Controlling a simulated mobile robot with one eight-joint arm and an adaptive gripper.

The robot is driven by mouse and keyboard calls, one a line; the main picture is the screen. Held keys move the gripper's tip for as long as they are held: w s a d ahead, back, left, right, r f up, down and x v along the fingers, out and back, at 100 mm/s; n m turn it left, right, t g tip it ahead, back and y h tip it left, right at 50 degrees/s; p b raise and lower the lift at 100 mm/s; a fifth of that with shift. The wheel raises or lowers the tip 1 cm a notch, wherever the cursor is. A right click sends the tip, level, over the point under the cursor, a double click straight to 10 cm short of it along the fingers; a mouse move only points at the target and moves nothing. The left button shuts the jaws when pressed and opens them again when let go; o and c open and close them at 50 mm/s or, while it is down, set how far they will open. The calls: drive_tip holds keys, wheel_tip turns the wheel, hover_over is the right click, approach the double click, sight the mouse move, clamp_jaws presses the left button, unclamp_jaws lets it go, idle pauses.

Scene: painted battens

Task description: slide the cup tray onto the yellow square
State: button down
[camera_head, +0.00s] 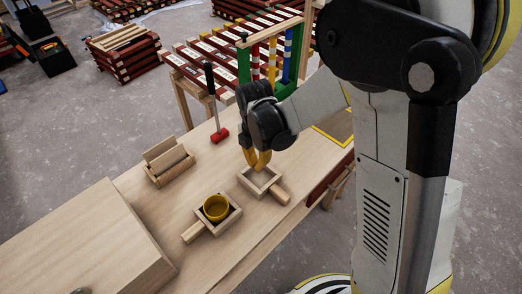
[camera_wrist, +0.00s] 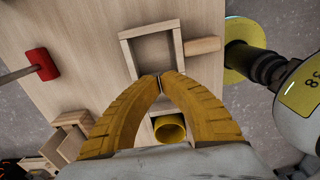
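The cup tray (camera_head: 230,222) is a small square wooden tray with a handle, holding a yellow cup (camera_head: 215,207). In the wrist view the cup (camera_wrist: 169,127) shows beneath my fingers, which hide much of its tray. An empty wooden tray (camera_head: 246,182) with a handle lies to its right; it also shows in the wrist view (camera_wrist: 127,57). My gripper (camera_head: 257,168) is over the empty tray, its yellow fingertips (camera_wrist: 159,80) meeting with nothing visible between them. I cannot tell whether they touch the tray. The yellow square (camera_head: 322,130) is a yellow outline at the table's right, partly hidden by my arm.
A red-headed mallet (camera_head: 219,135) stands on the table (camera_head: 165,205); it also shows in the wrist view (camera_wrist: 42,64). A wooden holder with boards (camera_head: 168,165) is at left, and a large wooden block (camera_head: 85,240) at front left. A rack of painted battens (camera_head: 240,60) stands behind.

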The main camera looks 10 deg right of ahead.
sight(265, 178)
drive_tip(key=f+b, duration=0.2)
drive_tip(key=f, duration=0.2)
drive_tip(key=f+b, duration=0.1)
drive_tip(key=f, duration=0.4)
drive_tip(key=shift+s+f+b, duration=0.2)
drive_tip(key=shift+f+b, duration=0.05)
drive_tip(key=shift+b, duration=0.15)
drive_tip(key=w+d, duration=0.1)
drive_tip(key=d, duration=0.1)
drive_tip(key=shift+w+d+f+b, duration=0.2)
drive_tip(key=shift+w+d+b, duration=0.1)
drive_tip(key=shift+w+b, duration=0.1)
drive_tip(key=shift+w+d+r, duration=0.1)
drive_tip(key=shift+w+d, duration=0.15)
drive_tip(key=shift+d, duration=0.1)
